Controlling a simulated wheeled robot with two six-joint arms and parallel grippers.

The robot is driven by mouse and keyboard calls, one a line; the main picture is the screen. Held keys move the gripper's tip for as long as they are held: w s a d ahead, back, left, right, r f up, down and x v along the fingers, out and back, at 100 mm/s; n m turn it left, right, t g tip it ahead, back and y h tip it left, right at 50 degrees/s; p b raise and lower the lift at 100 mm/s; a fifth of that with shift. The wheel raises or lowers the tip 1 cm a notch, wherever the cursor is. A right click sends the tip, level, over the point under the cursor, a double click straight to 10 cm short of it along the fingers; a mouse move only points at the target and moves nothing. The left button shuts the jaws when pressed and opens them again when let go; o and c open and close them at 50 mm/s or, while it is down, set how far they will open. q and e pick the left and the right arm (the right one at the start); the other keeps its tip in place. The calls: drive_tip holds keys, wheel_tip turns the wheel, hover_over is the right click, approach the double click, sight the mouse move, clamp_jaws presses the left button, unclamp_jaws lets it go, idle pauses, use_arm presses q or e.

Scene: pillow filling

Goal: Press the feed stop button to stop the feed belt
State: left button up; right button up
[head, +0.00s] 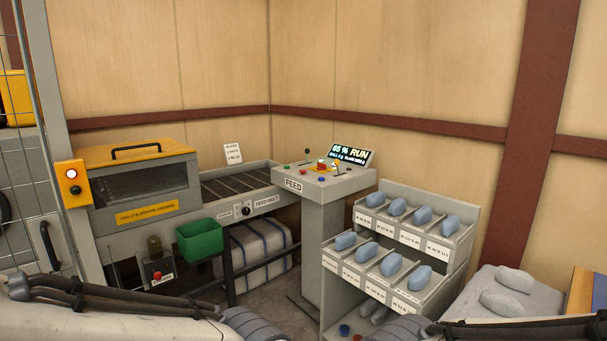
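A grey pedestal console labelled FEED (325,195) stands at the centre, at the end of the feed belt (238,184). Its top carries a red mushroom button on a yellow base (321,167), small coloured buttons and short levers. Its display (350,154) reads "85% RUN". Another red button (157,275) sits on a small grey box below the yellow-topped machine; its label is too small to read. I cannot tell from lettering which button is the feed stop. Parts of both my arms show along the bottom edge, away from the console. Neither gripper's fingers are in view.
A grey rack (458,240) with several blue-grey pieces in labelled bins stands right of the console. A green bin (200,239) hangs below the belt, near a striped bale (262,250).

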use_arm(q)
clamp_jaws()
idle(1.9)
